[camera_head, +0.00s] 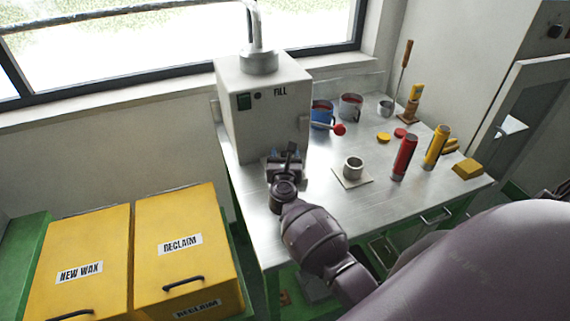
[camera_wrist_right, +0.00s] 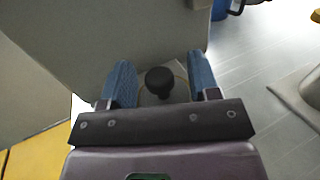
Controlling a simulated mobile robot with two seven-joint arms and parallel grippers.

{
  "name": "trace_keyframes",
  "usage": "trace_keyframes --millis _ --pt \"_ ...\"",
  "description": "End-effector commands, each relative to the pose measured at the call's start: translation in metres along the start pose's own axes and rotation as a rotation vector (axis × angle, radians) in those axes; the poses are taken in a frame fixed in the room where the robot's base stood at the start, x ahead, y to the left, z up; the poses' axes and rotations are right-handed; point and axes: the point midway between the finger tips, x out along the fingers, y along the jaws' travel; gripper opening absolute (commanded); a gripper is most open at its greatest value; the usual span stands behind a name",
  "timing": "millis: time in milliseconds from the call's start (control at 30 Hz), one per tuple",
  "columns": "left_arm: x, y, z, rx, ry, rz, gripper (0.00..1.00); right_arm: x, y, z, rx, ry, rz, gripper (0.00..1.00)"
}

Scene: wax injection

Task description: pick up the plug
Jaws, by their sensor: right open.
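The plug, seen as a dark round knob (camera_wrist_right: 159,82), stands between the two blue fingertips of my right gripper (camera_wrist_right: 162,80) in the right wrist view. The fingers are open, with a gap visible on each side of the knob. In the head view my right gripper (camera_head: 286,160) is at the front foot of the grey FILL machine (camera_head: 262,105), over the left end of the metal table. I cannot make out the plug there; the gripper and wrist seem to cover it. My left gripper is not in view.
On the table (camera_head: 315,205) a small metal cup (camera_head: 353,167) stands on a square pad. Further right are a red cylinder (camera_head: 404,157), a yellow cylinder (camera_head: 436,147) and a yellow block (camera_head: 467,169). Yellow bins (camera_head: 180,250) are at left.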

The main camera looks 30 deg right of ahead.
Motion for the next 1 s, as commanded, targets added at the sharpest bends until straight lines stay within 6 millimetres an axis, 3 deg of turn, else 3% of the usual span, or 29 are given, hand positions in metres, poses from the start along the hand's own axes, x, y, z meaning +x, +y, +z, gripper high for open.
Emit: trace_keyframes --millis 167,533,833,1000 --pt "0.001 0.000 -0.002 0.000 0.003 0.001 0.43 0.000 0.000 0.000 0.000 0.000 0.000 0.56" --pt "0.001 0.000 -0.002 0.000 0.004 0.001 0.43 0.000 0.000 0.000 0.000 0.000 0.000 0.02" --pt "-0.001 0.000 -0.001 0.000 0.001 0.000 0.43 0.000 0.000 0.003 0.000 -0.001 0.000 0.02" --pt "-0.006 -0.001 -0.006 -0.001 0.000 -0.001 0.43 0.000 0.001 0.021 0.005 -0.002 0.000 0.02"
